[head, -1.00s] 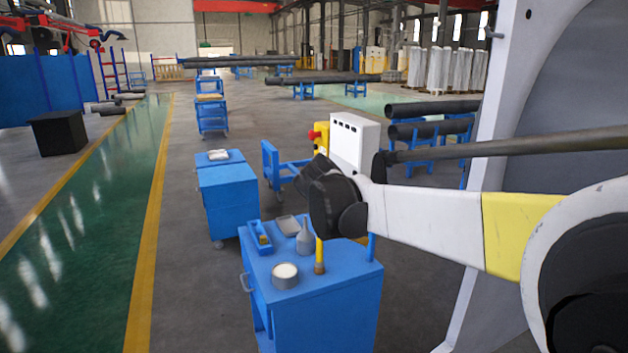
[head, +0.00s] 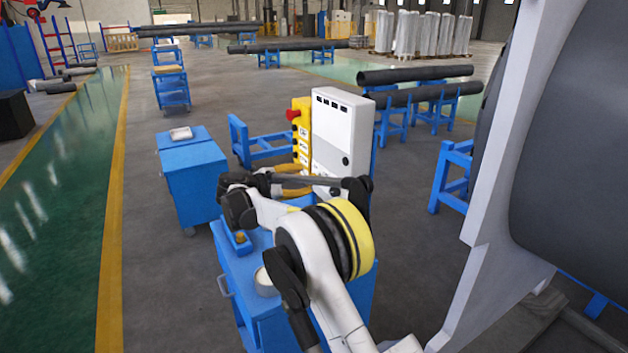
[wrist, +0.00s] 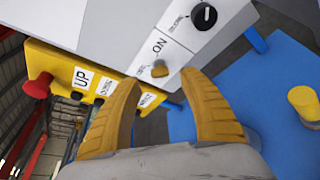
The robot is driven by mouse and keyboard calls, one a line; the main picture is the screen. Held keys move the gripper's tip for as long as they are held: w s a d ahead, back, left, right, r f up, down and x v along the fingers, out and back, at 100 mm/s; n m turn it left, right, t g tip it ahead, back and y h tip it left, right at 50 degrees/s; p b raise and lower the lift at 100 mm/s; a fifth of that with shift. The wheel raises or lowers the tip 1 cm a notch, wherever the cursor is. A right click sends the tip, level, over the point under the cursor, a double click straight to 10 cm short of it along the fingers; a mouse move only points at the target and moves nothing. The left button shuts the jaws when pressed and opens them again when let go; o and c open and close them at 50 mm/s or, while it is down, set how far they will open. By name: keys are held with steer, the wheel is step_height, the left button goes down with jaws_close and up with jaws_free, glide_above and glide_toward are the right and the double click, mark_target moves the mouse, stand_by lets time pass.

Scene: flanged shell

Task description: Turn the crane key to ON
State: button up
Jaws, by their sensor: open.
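The crane key (wrist: 160,69) is a small brass-coloured piece on a white switch plate in the wrist view, beside the label ON. My gripper (wrist: 159,84) is open, its two yellow fingers pointing at the plate with the key between their tips in the picture. I cannot tell whether they touch it. The plate belongs to the white control box (head: 338,130), which stands beyond the blue cart in the head view.
A yellow button pendant (wrist: 85,85) with a red button (wrist: 38,85) adjoins the white box. A black knob (wrist: 203,16) sits on the box. The blue cart (head: 240,275) stands below my arm. A large flanged shell (head: 575,140) stands at the right.

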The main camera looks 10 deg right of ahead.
mark_target(314, 178)
steer(key=b+x, duration=0.1)
steer(key=x, duration=0.5)
steer(key=shift+w, duration=0.15)
jaws_close()
